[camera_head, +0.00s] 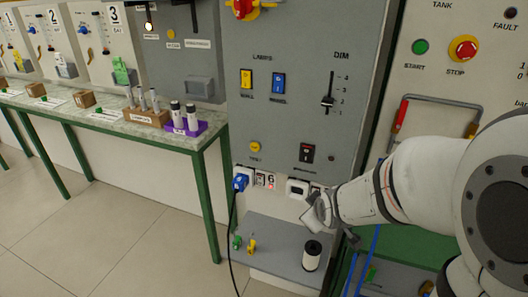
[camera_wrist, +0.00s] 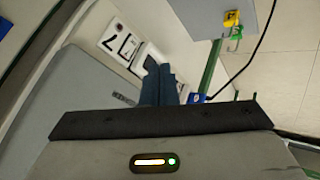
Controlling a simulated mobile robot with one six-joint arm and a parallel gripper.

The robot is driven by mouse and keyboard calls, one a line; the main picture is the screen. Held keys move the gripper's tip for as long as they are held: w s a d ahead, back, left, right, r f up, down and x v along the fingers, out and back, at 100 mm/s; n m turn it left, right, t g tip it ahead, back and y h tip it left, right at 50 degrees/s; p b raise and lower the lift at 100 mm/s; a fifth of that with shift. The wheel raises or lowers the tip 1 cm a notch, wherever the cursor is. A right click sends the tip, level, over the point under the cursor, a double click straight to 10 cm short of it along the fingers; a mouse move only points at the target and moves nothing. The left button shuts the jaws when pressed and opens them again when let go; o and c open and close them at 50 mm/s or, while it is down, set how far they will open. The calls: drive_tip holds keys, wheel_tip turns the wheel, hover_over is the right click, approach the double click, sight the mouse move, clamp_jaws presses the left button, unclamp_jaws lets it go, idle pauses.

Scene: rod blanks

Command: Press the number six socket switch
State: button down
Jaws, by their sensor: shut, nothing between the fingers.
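In the head view, a number 6 label (camera_head: 271,179) sits low on the grey panel, with a small red mark just below it. A small switch (camera_head: 259,180) lies between it and a blue plug (camera_head: 240,182) in a socket. My gripper (camera_head: 310,214) is below and right of that socket, in front of the panel. In the wrist view my gripper (camera_wrist: 160,72) is shut and empty, its fingertips over part of a white socket plate; a number 7 label (camera_wrist: 111,43) shows beside it. The number six switch is not clearly visible there.
A black cable (camera_head: 233,230) hangs from the blue plug. A grey shelf (camera_head: 275,258) below carries a white and black cylinder (camera_head: 312,255) and green and yellow pieces (camera_head: 251,247). A workbench (camera_head: 180,140) stands to the left; floor in front of it is clear.

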drive_tip(key=w+a+f+n+t+y+b, duration=0.1)
drive_tip(key=w+a+f+n+t+y, duration=0.1)
drive_tip(key=n, duration=0.5)
drive_tip(key=w+a+f+n+t+y+b, duration=0.1)
drive_tip(key=w+a+f+n+t+y, duration=0.2)
drive_tip(key=a+f+n+t+y, duration=0.2)
drive_tip(key=a+f+n+t, duration=0.1)
drive_tip(key=a+f+n, duration=0.1)
drive_tip(key=a+n, duration=0.1)
drive_tip(key=shift+a+f+t+b, duration=0.15)
drive_tip(key=shift+a+t+b, duration=0.2)
drive_tip(key=shift+a, duration=0.25)
drive_tip(key=p, duration=0.3)
approach(257, 178)
drive_tip(key=w+a, duration=0.1)
drive_tip(key=a, duration=0.2)
drive_tip(key=shift+w+d+r+p, duration=0.1)
drive_tip(key=shift+w+d, duration=0.05)
drive_tip(key=shift+w, duration=0.55)
drive_tip(key=shift+w+d+r+p, duration=0.1)
drive_tip(key=shift+w+d, duration=0.1)
drive_tip(key=shift+w, duration=0.45)
drive_tip(key=shift+w+d+p, duration=0.1)
drive_tip(key=shift+w+d, duration=0.05)
drive_tip(key=shift+w, duration=0.55)
drive_tip(key=shift+a, duration=0.1)
